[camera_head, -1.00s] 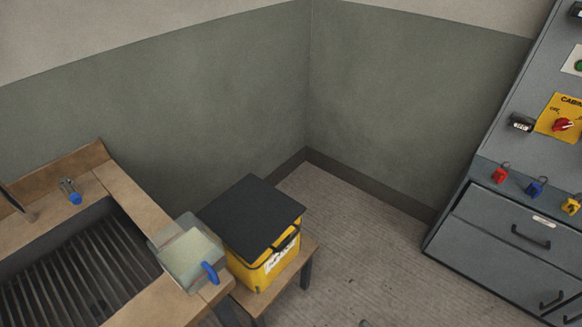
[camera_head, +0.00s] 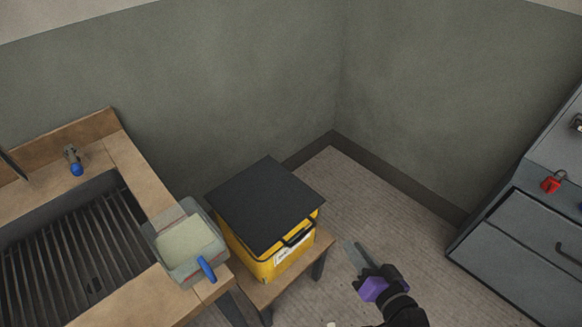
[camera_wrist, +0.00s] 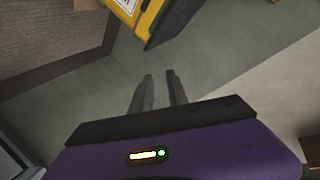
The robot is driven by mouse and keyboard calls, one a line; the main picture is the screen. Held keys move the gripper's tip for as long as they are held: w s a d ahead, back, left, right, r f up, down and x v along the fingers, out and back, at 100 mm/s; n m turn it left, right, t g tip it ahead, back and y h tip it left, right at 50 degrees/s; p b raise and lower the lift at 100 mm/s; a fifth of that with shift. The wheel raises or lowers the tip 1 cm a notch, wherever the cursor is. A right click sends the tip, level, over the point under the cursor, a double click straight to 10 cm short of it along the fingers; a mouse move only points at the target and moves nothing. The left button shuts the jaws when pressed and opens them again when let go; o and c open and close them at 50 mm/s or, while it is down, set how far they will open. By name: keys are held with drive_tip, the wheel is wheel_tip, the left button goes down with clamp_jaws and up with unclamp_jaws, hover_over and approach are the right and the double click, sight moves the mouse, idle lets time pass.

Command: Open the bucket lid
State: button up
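The yellow bucket (camera_head: 262,270) stands on a small wooden stand, with a flat black square lid (camera_head: 266,202) lying over its top. A black handle (camera_head: 299,235) and a white label are on its front side. In the wrist view the yellow bucket (camera_wrist: 122,5) and the dark lid edge (camera_wrist: 172,18) show at the top, partly cut off. My gripper (camera_head: 355,247) is to the right of the bucket, apart from it. In the wrist view my gripper's fingers (camera_wrist: 160,76) are apart with nothing between them.
A wooden-framed sink (camera_head: 140,187) is at the left. A grey cabinet (camera_head: 530,245) stands at the right. Walls meet behind the bucket; open floor (camera_head: 385,205) lies to its right.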

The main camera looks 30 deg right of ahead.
drive_tip(key=w+f+m+y+b, duration=0.1)
drive_tip(key=w+m+y+b, duration=0.3)
drive_tip(key=w, duration=1)
drive_tip(key=w+a+r+n+t+y+p, duration=0.1)
drive_tip(key=w+a+r+n+y+p, duration=0.1)
drive_tip(key=w+a+r+y, duration=0.5)
wheel_tip(320, 180, up, 5)
drive_tip(key=w+n+y, duration=0.1)
drive_tip(key=w+y, duration=0.1)
drive_tip(key=y, duration=0.2)
drive_tip(key=shift+a+f, duration=0.2)
drive_tip(key=shift+a, duration=0.15)
clamp_jaws()
